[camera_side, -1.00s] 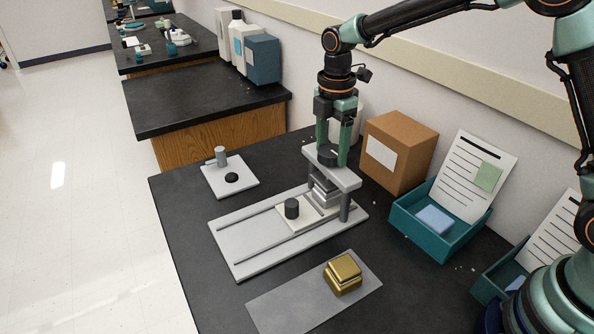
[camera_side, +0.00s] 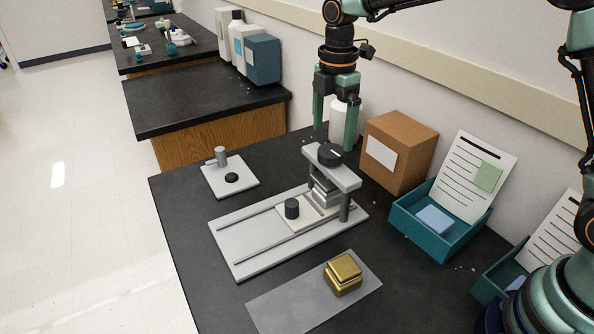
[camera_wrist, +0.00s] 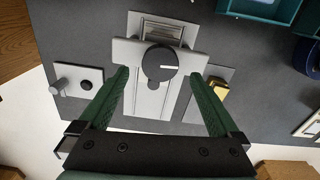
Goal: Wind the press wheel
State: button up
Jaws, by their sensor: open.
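The press wheel (camera_side: 330,154) is a round black knob on top of the grey press bridge (camera_side: 345,179). In the wrist view the wheel (camera_wrist: 161,61) shows a white index line pointing right. My gripper (camera_side: 334,140) is open and empty, its fingers pointing down, above the wheel and apart from it. In the wrist view the open fingers of my gripper (camera_wrist: 163,80) lie to either side of the wheel. Under the bridge is a grey stacked block (camera_side: 323,190) on a pale sliding plate (camera_side: 292,223) with a black knob (camera_side: 292,208).
A brass block (camera_side: 343,274) sits on a grey mat in front. A small plate with a post (camera_side: 221,157) lies at left. A cardboard box (camera_side: 399,147) and teal trays (camera_side: 434,237) stand right of the press. A white bottle (camera_side: 339,122) is behind the gripper.

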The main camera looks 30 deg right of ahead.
aim_at(332, 150)
notch_tip(332, 150, up, 8)
jog(key=shift+f, duration=0.15)
dwell(0.6)
notch_tip(332, 150, down, 12)
jog(key=m, duration=3)
jog(key=shift+d+m, duration=0.1)
jog(key=shift+m, duration=0.3)
jog(key=c, duration=1.4)
jog(key=shift+o, duration=0.2)
